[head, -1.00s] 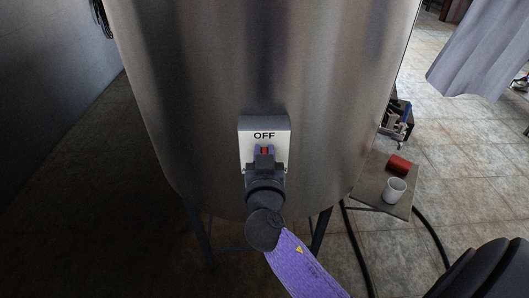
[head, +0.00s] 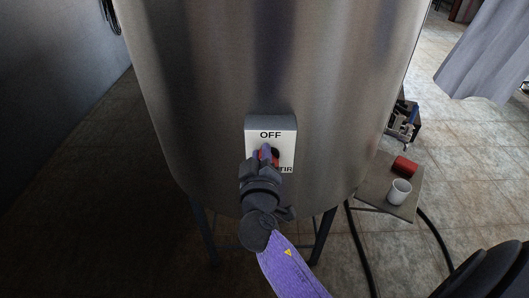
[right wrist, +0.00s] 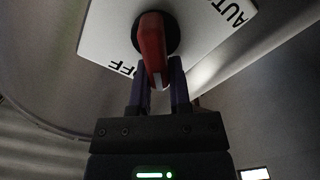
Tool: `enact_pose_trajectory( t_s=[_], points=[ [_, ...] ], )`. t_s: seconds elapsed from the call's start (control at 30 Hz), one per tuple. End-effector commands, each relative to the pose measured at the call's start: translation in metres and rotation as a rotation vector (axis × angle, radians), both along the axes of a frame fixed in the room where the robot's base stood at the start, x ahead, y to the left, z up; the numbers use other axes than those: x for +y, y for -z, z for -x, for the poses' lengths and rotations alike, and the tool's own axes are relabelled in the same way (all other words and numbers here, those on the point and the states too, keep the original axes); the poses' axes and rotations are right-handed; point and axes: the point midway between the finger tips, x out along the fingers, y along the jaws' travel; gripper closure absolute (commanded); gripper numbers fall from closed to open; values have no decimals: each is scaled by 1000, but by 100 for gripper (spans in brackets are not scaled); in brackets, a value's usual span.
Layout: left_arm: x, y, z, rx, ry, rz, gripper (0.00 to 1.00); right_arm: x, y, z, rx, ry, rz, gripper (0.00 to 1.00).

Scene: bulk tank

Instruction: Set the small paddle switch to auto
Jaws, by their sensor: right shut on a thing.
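The paddle switch is a red handle (right wrist: 151,42) on a dark round base, on a pale switch plate (head: 286,149) fixed to the front of the steel tank. In the head view OFF reads at the top of the plate and the letters TIR show at lower right. In the right wrist view AUTO is at upper right and OFF at lower left. My right gripper (head: 267,155) is shut on the red handle, its purple fingers (right wrist: 161,80) on either side of it. The gripper hides the plate's lower left. My left gripper is out of view.
The steel tank (head: 270,60) fills the middle and stands on dark legs. A small stand (head: 377,190) at right holds a white cup (head: 399,191) and a red cylinder (head: 404,166). A dark hose (head: 436,236) lies on the tiled floor. A grey cloth (head: 490,50) hangs at upper right.

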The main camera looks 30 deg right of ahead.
Motion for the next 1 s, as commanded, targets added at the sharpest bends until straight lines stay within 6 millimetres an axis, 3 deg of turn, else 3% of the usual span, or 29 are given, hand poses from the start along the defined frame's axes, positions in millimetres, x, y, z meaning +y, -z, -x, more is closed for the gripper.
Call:
enact_pose_trajectory(
  t_s=[0.6, 1.0],
  points=[
    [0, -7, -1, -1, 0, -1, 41, 7, 12, -5, 301, -2, 475, 100],
    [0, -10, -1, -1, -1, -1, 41, 8, 18, -5, 424, -2, 669, 100]
  ],
)
